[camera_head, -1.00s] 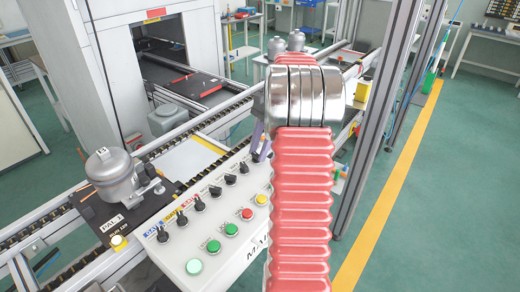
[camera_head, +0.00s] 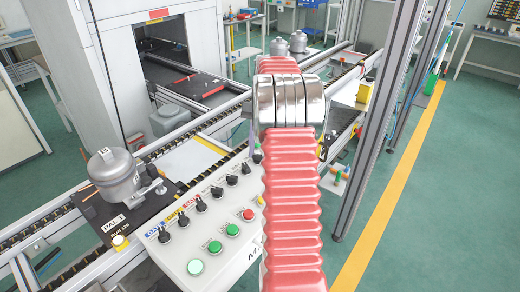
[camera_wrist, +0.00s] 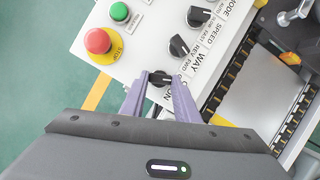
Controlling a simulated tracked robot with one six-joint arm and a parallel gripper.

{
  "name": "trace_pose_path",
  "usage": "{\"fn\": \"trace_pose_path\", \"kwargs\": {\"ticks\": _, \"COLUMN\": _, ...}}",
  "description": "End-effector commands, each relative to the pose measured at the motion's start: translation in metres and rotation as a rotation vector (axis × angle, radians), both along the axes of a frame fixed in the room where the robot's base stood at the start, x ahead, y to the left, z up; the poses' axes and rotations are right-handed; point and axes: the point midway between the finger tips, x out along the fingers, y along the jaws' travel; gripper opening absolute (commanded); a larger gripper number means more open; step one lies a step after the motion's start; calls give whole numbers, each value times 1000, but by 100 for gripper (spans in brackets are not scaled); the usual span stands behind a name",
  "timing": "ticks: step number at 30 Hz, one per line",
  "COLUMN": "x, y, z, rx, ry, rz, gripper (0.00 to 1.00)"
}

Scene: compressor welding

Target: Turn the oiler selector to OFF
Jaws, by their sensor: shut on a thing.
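A black selector knob (camera_wrist: 159,77) on the white control panel (camera_wrist: 150,45) sits between the two purple fingers of my gripper (camera_wrist: 160,86) in the wrist view. The fingers are shut on it from both sides. Its label is partly covered; only "O" and "ON" show beside it. The way in which the knob points is hard to tell.
Black knobs marked WAY (camera_wrist: 179,46) and SPEED (camera_wrist: 198,16) are close by. A red stop button (camera_wrist: 98,41) and green button (camera_wrist: 119,12) lie to the left. A compressor (camera_head: 115,178) stands on a pallet left of the panel.

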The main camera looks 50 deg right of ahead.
Motion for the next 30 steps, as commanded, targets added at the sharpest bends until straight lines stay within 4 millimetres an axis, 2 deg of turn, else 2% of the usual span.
{"fn": "trace_pose_path", "kwargs": {"ticks": 10, "x": 1, "y": 0, "z": 1, "rx": 0, "ry": -4, "rz": 6, "gripper": 6}}
{"fn": "trace_pose_path", "kwargs": {"ticks": 11, "x": 1, "y": 0, "z": 1, "rx": 0, "ry": -4, "rz": 5, "gripper": 30}}
{"fn": "trace_pose_path", "kwargs": {"ticks": 18, "x": 1, "y": 0, "z": 0, "rx": 0, "ry": -2, "rz": 5, "gripper": 46}}
{"fn": "trace_pose_path", "kwargs": {"ticks": 30, "x": 1, "y": -2, "z": 5, "rx": 0, "ry": -2, "rz": 4, "gripper": 47}}
